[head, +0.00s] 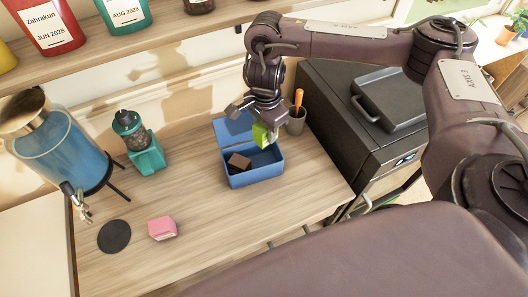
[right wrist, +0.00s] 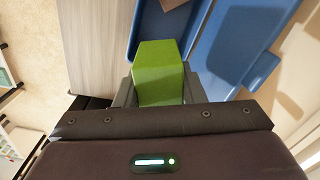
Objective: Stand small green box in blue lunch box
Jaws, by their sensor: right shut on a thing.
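The small green box (head: 261,135) is held by my right gripper (head: 262,128) above the blue lunch box (head: 256,179). The right wrist view shows the green box (right wrist: 160,72) between the fingers of my right gripper (right wrist: 158,92), with part of the blue lunch box (right wrist: 225,70) beyond it. The lunch box stands open on the wooden counter, its lid tipped back. A small brown block (head: 239,161) lies inside it at the left. How far the green box is above the lunch box floor is hard to tell. My left gripper is not in view.
A pink block (head: 162,228) and a dark round coaster (head: 114,236) lie on the counter at the front left. A teal grinder (head: 146,155) and a blue drink dispenser (head: 67,148) stand at the left. A cup (head: 296,122) stands behind the lunch box, near a dark oven (head: 350,120).

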